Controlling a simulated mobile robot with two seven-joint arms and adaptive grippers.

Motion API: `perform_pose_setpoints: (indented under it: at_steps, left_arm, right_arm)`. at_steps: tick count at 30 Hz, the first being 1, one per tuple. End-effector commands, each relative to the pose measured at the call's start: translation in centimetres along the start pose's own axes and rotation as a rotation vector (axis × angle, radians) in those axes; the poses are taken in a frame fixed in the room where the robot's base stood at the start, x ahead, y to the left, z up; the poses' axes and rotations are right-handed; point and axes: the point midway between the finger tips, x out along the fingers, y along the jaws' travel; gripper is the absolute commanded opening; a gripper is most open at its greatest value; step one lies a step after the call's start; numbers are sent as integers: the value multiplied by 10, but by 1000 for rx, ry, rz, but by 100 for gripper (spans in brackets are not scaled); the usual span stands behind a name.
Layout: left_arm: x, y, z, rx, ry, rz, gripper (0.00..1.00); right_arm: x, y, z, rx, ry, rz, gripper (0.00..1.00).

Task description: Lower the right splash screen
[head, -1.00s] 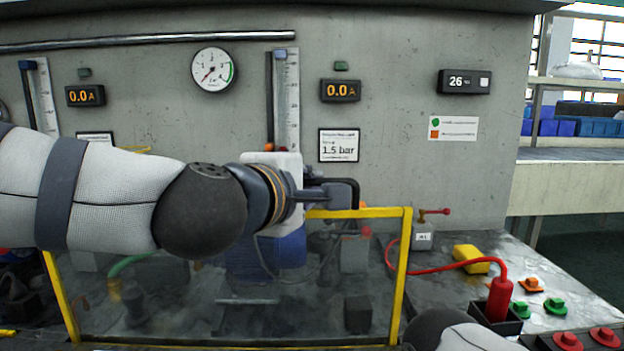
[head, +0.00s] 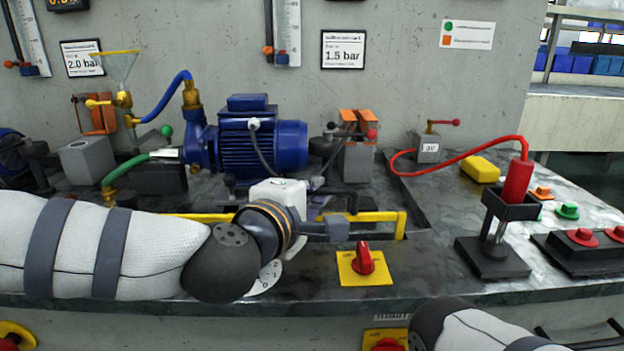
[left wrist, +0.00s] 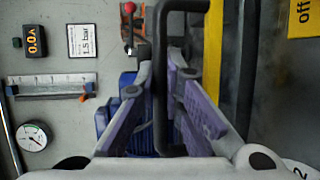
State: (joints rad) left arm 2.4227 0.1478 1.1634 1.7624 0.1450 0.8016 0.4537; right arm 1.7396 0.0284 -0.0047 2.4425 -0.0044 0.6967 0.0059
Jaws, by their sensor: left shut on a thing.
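The right splash screen's yellow frame (head: 386,216) shows in the head view with its top bar low, just above the bench's front strip. Its clear pane no longer stands in front of the pump. My left gripper (head: 338,228) is at the top bar. In the left wrist view, the gripper's fingers (left wrist: 160,85) are shut on the screen's black handle (left wrist: 160,40), beside the yellow bar (left wrist: 216,60). My left arm hides the left part of the bar. My right arm enters at the bottom right; its gripper is out of view.
A blue pump motor (head: 262,145) stands behind the bar. A red rotary switch (head: 363,260) on a yellow plate sits close in front of the gripper.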

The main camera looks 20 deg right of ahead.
Motion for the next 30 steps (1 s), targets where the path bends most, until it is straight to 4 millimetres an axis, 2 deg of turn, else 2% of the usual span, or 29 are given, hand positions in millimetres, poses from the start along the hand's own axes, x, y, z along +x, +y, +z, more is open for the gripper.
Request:
perform_pose_setpoints:
  at_steps: [11,12,14,15,23,26,30]
  left_arm:
    - [0,-2,-1,-1,2,0,0]
    - [0,-2,-1,-1,2,0,13]
    - [0,-2,-1,-1,2,0,27]
    - [0,-2,-1,-1,2,1,30]
    - [0,-1,-1,0,2,1,30]
    - [-9,-1,-1,0,1,0,30]
    - [-44,-1,-1,1,0,0,30]
  right_arm:
    - [0,0,0,0,-1,0,40]
    - [0,0,0,0,-1,0,40]
    - [0,0,0,0,-1,0,40]
    - [0,0,0,0,-1,0,40]
    - [1,0,0,0,-1,0,40]
    - [1,0,0,0,-1,0,40]
    - [1,0,0,0,-1,0,40]
